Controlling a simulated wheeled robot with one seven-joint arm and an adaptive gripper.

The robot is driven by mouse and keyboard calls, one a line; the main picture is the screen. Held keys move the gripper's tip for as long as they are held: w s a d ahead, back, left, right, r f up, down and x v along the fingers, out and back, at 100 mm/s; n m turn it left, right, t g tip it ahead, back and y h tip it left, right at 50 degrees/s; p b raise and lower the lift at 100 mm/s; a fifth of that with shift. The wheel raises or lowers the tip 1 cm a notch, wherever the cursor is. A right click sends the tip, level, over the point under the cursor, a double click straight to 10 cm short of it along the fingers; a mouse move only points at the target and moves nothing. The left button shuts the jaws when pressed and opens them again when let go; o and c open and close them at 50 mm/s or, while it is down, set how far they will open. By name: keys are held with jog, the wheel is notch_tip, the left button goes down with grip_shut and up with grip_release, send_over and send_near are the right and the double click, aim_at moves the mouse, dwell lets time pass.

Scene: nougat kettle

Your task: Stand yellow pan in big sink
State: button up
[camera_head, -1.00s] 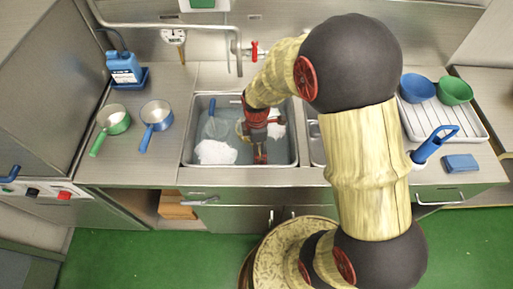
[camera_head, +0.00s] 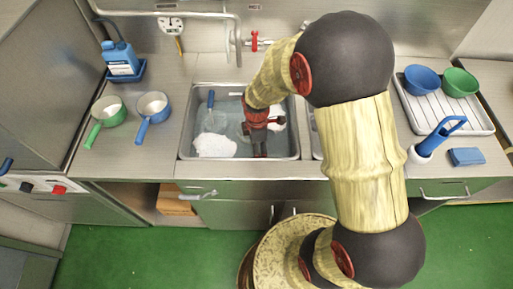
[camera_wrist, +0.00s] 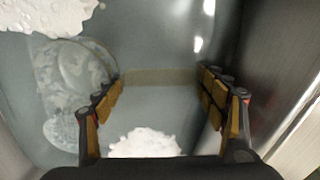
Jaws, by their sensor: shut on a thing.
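My gripper (camera_head: 257,146) reaches down into the big sink (camera_head: 184,130), near the middle of its right half. In the wrist view the fingers of my gripper (camera_wrist: 160,95) stand apart. A dull tan-yellow band (camera_wrist: 160,77) spans between the fingertips; I take it for part of the yellow pan, held between them. The pan's full shape and its handle cannot be made out, and my arm hides this spot in the head view. Greyish water with white foam (camera_head: 214,146) covers the sink floor.
Green (camera_head: 108,110) and blue (camera_head: 153,105) saucepans sit on the left counter. A white rack (camera_head: 449,112) with blue and green bowls is at right. A red-handled tap (camera_head: 255,41) is behind.

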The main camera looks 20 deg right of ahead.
jog(key=shift+f, duration=0.45)
jog(key=o, duration=1.5)
notch_tip(320, 180, up, 12)
dwell(0.4)
